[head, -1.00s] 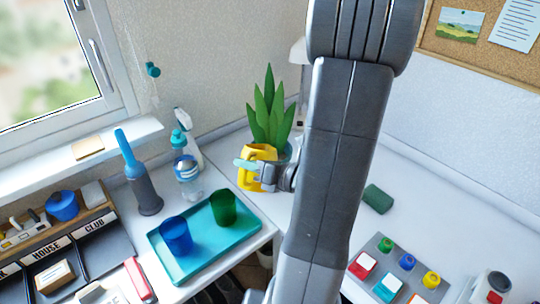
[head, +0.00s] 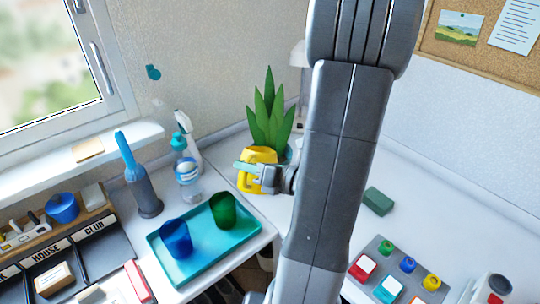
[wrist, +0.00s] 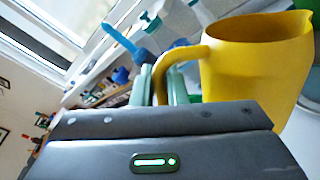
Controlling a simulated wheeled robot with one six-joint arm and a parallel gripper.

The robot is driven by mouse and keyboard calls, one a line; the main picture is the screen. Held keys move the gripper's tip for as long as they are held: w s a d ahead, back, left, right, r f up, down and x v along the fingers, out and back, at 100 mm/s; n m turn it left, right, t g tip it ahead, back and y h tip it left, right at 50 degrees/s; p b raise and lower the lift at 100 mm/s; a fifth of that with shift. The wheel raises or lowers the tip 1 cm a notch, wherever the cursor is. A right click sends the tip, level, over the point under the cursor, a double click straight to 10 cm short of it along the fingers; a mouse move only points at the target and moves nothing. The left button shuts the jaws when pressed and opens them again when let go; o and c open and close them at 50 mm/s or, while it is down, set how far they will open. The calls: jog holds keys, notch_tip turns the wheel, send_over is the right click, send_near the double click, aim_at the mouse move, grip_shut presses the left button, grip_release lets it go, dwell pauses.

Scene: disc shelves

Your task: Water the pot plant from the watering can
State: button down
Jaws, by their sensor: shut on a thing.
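The yellow watering can (head: 257,157) is in my gripper (head: 243,165), in front of the pot plant in the head view. In the wrist view the can (wrist: 258,60) shows large, with its handle (wrist: 172,68) between the pale green fingers of my gripper (wrist: 165,85). The can looks close to upright. The pot plant (head: 269,115) has tall pointed green leaves and stands just behind the can. Its pot (head: 288,154) is mostly hidden by the can and my arm. No water is visible.
A teal tray (head: 215,258) with a blue cup (head: 176,239) and a green cup (head: 224,211) lies in front. A spray bottle (head: 187,150) and a clear bottle (head: 189,180) stand left of the can. A green block (head: 378,201) lies to the right.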

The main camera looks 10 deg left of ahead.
aim_at(244, 180)
dwell(0.5)
jog(key=shift+s+f+b, duration=0.2)
jog(key=shift+f+b, duration=0.3)
jog(key=shift+b, duration=0.2)
jog(key=shift+s+a+f+n+b, duration=0.1)
jog(key=shift+s+f+n+b, duration=0.25)
jog(key=shift+s+n+b, duration=0.4)
jog(key=shift+s+f+n+b, duration=0.1)
jog(key=shift+s+n+b, duration=0.15)
jog(key=shift+b, duration=0.25)
jog(key=shift+s+a+n+t+y+b, duration=0.15)
jog(key=shift+s+n+y+b, duration=0.1)
jog(key=shift+s+n+b, duration=0.75)
jog(key=shift+s+a+n+t+y+b, duration=0.2)
jog(key=shift+s+n+b, duration=0.45)
jog(key=shift+n+b, duration=0.5)
